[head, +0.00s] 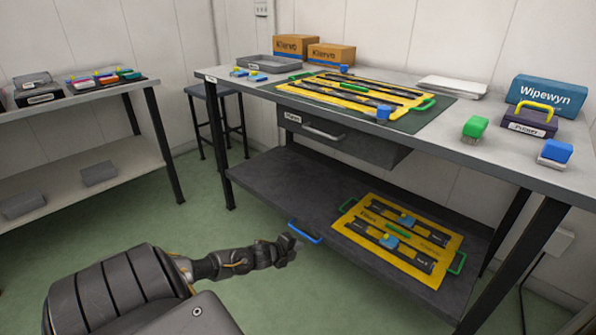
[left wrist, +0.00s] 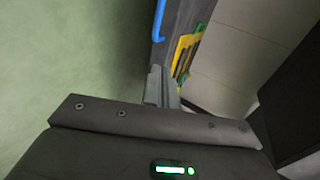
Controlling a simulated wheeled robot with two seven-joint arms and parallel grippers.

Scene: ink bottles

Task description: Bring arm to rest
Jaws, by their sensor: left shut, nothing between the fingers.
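My left arm comes in from the lower left in the head view, with my left gripper (head: 290,246) shut and empty. It is in the air over the green floor, just left of the blue handle (head: 305,232) at the lower shelf's edge. In the left wrist view the closed fingers (left wrist: 161,86) point toward the shelf edge, and the blue handle (left wrist: 158,20) shows beyond them. My right gripper is not in view.
The workbench (head: 470,165) has a dark lower shelf (head: 275,180) bearing a yellow panel (head: 352,238). A side table (head: 50,110) is at left. The floor (head: 215,215) between is clear.

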